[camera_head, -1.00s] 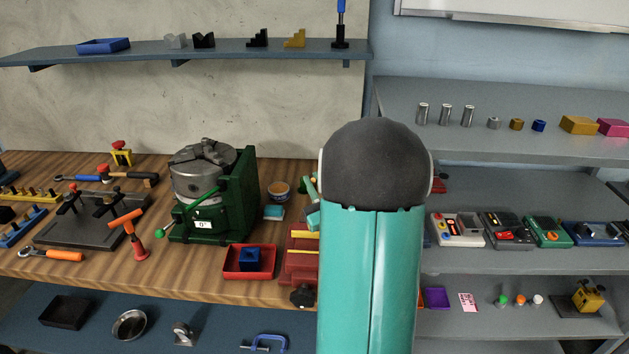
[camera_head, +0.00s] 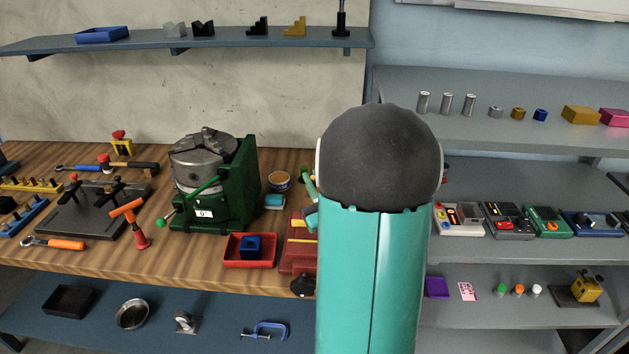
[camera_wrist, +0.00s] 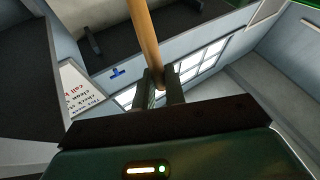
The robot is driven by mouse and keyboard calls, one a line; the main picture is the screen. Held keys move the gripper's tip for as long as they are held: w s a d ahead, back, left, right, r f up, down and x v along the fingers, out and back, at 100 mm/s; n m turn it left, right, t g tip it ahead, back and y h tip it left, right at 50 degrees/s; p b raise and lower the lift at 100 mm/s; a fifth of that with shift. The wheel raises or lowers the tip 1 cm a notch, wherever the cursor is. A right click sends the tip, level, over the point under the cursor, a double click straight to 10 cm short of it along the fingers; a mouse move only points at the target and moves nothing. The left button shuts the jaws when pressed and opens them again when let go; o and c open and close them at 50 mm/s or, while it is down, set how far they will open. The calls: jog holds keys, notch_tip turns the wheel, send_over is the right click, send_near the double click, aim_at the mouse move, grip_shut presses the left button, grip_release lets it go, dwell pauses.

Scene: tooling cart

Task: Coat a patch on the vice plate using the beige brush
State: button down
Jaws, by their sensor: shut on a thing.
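In the wrist view my gripper (camera_wrist: 161,88) is shut on the beige brush (camera_wrist: 145,38); its tan handle runs up from between the fingers to the top edge. The brush's bristle end is out of frame. In the head view my own teal arm hides the gripper and the brush. A red vice (camera_head: 298,259) with yellow strips sits at the front of the wooden bench, its right side hidden behind my arm. I cannot make out a separate plate or a coated patch on it. A small tin with orange-brown contents (camera_head: 279,180) stands behind the vice.
A green fixture with a grey chuck (camera_head: 203,160) stands left of the tin. A red tray (camera_head: 250,262) holding a blue block lies left of the vice. A small teal block (camera_head: 274,202) lies before the tin.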

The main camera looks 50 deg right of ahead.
jog(key=shift+a+r, duration=0.1)
jog(key=shift+r, duration=2.5)
jog(key=shift+r, duration=1.55)
jog(key=shift+w, duration=0.15)
